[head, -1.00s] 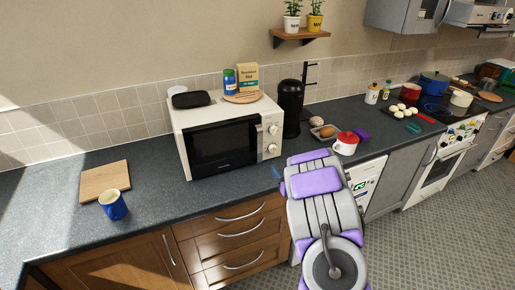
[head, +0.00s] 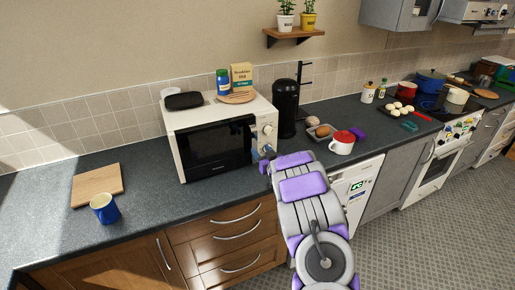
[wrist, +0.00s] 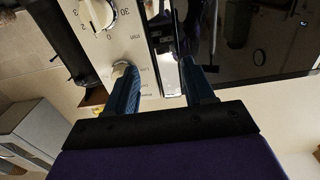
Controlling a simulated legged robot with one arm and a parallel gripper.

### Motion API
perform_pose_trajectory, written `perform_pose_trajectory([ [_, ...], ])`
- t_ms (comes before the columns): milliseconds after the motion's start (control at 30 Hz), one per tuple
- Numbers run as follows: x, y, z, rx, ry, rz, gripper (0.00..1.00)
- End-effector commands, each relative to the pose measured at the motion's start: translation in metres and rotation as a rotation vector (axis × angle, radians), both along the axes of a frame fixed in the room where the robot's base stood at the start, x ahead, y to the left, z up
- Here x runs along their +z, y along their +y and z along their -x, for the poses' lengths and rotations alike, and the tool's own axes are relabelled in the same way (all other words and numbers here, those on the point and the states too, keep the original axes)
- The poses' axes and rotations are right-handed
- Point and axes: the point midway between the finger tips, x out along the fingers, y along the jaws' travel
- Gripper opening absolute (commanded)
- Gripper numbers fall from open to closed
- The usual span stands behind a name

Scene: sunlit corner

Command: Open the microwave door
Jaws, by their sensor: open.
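The white microwave (head: 219,112) stands on the counter with its dark door (head: 215,148) shut and its dial panel (head: 266,135) at the right. My gripper (head: 265,160) is at the lower right of its front, beside the door's right edge. In the wrist view, my gripper (wrist: 159,68) is open. Its two blue fingers point at the front, one over the dial panel (wrist: 130,40), the other over the dark door (wrist: 245,40). A shiny upright strip that looks like the door handle (wrist: 165,75) lies between the fingers. I cannot tell whether they touch it.
On the microwave sit a black case (head: 184,100), a blue jar (head: 223,82) and a box (head: 241,76). Counter in front is clear.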

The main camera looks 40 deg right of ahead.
Motion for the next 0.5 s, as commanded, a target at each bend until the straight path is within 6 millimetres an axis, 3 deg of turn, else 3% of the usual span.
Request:
perform_pose_trajectory([
  [200,0.002,-0.002,-0.026,0.002,-0.002,0.007,0.53],
  [500,0.000,-0.011,-0.041,0.000,-0.002,-0.001,0.53],
])
